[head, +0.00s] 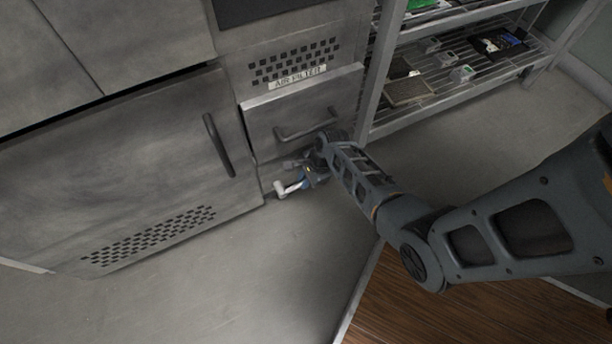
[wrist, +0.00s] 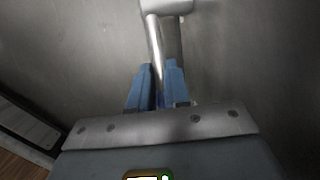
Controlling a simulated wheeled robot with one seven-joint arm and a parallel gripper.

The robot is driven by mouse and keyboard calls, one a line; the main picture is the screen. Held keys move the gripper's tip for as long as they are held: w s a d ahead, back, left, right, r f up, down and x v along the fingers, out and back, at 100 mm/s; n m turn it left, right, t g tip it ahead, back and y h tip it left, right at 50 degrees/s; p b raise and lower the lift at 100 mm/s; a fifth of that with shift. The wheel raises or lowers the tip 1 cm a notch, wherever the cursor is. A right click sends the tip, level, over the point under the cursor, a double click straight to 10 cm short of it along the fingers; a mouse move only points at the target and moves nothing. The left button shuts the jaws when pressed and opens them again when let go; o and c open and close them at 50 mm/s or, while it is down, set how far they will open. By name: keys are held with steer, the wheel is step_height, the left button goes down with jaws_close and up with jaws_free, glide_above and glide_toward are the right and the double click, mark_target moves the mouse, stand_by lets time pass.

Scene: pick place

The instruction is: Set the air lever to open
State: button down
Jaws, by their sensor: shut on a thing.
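In the head view, a small light-coloured lever (head: 286,188) sticks out low by the base of the metal cabinet, below the air filter drawer. My gripper (head: 305,179) is down at the lever, its blue fingers next to it. In the wrist view, the lever's pale shaft (wrist: 155,42) runs down from a white end piece (wrist: 168,6) at the top edge to between the two blue fingers of my gripper (wrist: 159,88). The fingers are shut on the shaft. The gripped part is partly hidden by the fingers. I see no open marking.
The drawer (head: 300,112) with its bar handle, labelled "AIR FILTER" (head: 297,77), is just above my gripper. A large cabinet door (head: 120,165) is at left. A wire shelf (head: 450,70) with small items stands at right. The grey floor (head: 220,270) in front is clear.

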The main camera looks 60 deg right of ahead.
stand_by(0.3)
steer(key=c, duration=1.1)
jaws_free()
steer(key=shift+r, duration=0.2)
steer(key=shift+s+r+p, duration=0.1)
steer(key=shift+r+p, duration=0.2)
steer(key=shift+p, duration=0.1)
steer(key=s+d+p, duration=0.2)
steer(key=s+d, duration=0.2)
steer(key=s, duration=0.7)
steer(key=shift+s+d+p, duration=0.2)
steer(key=shift+p, duration=0.15)
steer(key=shift+d+r, duration=0.1)
